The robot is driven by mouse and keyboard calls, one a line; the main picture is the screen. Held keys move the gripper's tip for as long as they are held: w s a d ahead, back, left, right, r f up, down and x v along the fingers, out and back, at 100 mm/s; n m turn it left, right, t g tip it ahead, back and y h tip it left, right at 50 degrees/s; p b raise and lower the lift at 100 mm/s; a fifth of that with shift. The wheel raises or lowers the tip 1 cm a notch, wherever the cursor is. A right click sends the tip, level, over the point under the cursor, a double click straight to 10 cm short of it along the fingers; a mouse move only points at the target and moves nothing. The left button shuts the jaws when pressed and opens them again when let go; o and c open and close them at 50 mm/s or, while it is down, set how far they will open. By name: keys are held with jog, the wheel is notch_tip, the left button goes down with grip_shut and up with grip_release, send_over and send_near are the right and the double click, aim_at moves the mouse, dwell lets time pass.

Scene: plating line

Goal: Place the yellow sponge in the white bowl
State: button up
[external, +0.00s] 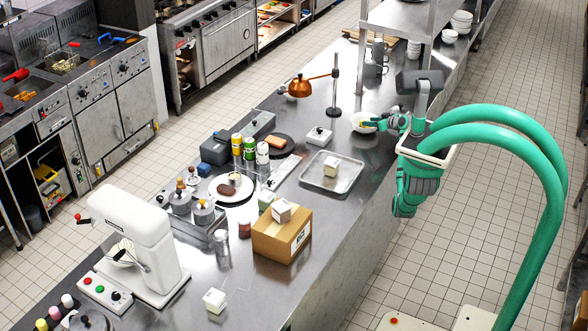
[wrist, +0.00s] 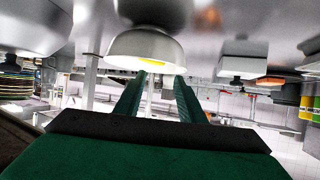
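The white bowl (external: 359,117) stands on the steel counter near its right edge. In the wrist view, which looks upside down, the bowl (wrist: 135,42) hangs at the top centre. A yellow patch, which looks like the yellow sponge (wrist: 152,61), shows at the bowl's opening; in the external view the sponge (external: 367,124) is a small yellow spot inside the bowl. My gripper (external: 383,123) is at the bowl's right side. In the wrist view my gripper (wrist: 160,80) has its two green fingers apart, with an empty gap between them. Most of the sponge is hidden.
A white-lidded box (external: 319,136) and a metal tray (external: 345,182) are nearby on the near-left side. A steel shelf (external: 400,18) rises behind. Bare counter lies around the bowl.

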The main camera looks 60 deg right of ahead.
jog(key=v, duration=0.8)
jog(key=shift+s, duration=0.35)
jog(key=shift+a+r, duration=0.1)
jog(key=shift+r, duration=0.05)
